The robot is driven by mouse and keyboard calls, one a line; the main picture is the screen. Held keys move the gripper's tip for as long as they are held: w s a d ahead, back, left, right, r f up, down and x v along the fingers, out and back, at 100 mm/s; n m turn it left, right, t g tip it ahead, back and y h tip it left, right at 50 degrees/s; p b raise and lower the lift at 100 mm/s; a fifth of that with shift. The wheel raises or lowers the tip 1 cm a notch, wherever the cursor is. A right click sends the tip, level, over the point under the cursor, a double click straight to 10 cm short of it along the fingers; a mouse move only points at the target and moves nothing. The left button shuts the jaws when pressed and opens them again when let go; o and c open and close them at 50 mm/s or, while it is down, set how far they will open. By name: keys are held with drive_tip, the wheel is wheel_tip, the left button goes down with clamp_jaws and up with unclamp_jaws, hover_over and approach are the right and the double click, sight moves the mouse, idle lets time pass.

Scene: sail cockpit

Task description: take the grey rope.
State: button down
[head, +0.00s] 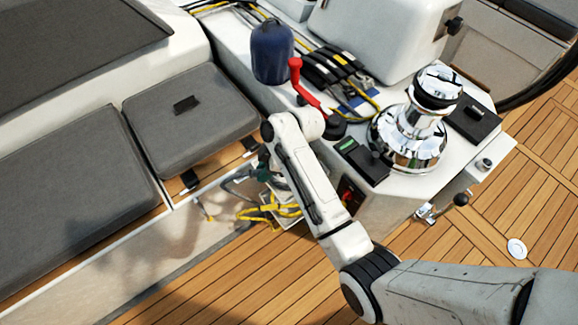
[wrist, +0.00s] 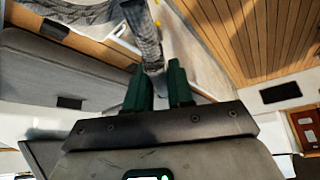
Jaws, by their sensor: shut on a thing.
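The grey rope (wrist: 146,35) runs from the top of the wrist view down to my gripper (wrist: 156,72). Its lower end sits between the two dark green fingers, and my gripper is shut on it. In the head view my gripper (head: 263,168) is beside the white console, partly hidden behind my arm. A grey loop of the rope (head: 238,184) shows just left of it, above a yellow rope (head: 258,218). How the rest of the grey rope lies is hidden by my arm.
Grey cushioned seats (head: 190,118) lie to the left. The white console carries a chrome winch (head: 410,140), a red-handled lever (head: 297,75) and a dark blue covered winch (head: 271,52). A lever with a dark knob (head: 460,200) sticks out at the right. Teak floor (head: 200,297) is open in front.

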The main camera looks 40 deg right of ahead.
drive_tip(key=shift+r, duration=0.15)
drive_tip(key=shift+r+p, duration=1.4)
drive_tip(key=shift+p, duration=0.2)
